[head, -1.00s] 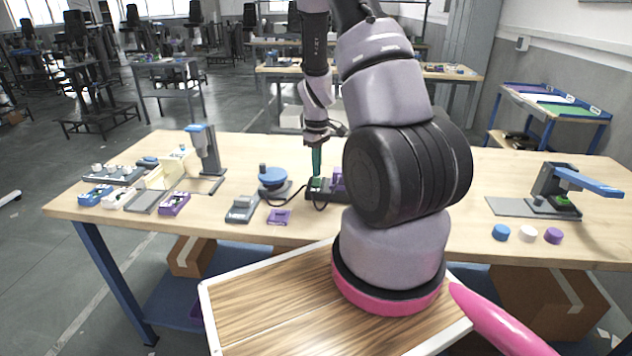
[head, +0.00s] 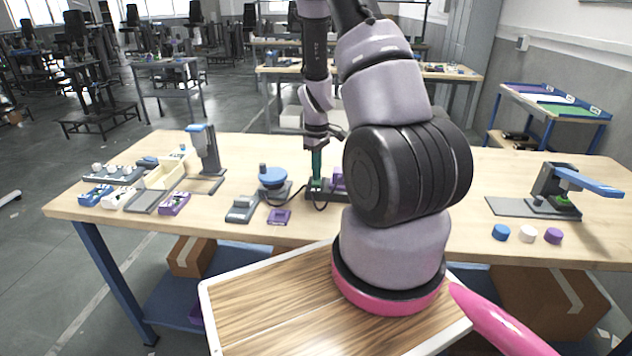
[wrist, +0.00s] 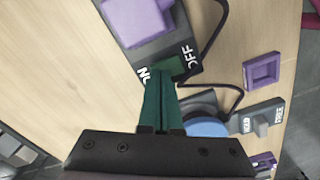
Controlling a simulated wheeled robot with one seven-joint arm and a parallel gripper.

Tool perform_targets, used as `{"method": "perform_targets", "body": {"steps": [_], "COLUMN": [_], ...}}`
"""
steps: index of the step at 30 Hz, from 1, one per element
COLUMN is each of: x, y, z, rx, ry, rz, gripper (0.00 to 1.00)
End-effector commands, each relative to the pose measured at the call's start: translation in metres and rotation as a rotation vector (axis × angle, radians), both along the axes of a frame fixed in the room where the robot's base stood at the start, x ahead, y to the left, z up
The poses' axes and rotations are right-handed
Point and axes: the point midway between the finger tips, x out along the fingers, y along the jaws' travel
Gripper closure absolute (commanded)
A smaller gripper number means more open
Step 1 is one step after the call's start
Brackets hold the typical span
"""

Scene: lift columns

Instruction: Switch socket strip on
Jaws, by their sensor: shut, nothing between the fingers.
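The socket strip (head: 325,196) is a dark bar on the table, partly hidden behind my arm, with a purple plug (head: 338,181) in it. The wrist view shows the strip (wrist: 152,57) with its purple plug (wrist: 138,18) and a green switch (wrist: 174,69) between the letters "NO" and "OFF". My gripper (head: 316,178) points down at the strip's left end. Its green fingers (wrist: 160,82) are shut and empty, with the tips at the edge of the green switch, near the "NO" lettering. I cannot tell whether they touch it or which way it is tilted.
A blue round-topped device (head: 272,176) stands just left of the strip, with a black cable between. A grey switch box (head: 242,209) and a purple square (head: 279,217) lie nearer the front edge. Blue, white and purple caps (head: 527,233) lie at the right.

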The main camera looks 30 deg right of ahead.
Motion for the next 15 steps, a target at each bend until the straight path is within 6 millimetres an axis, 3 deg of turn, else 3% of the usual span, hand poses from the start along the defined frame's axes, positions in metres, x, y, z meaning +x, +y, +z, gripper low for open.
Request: {"method": "perform_targets", "body": {"steps": [15], "x": [0.0], "y": [0.0], "z": [0.039], "rx": [0.0], "ry": [-0.002], "rz": [0.0], "gripper": [1.0]}}
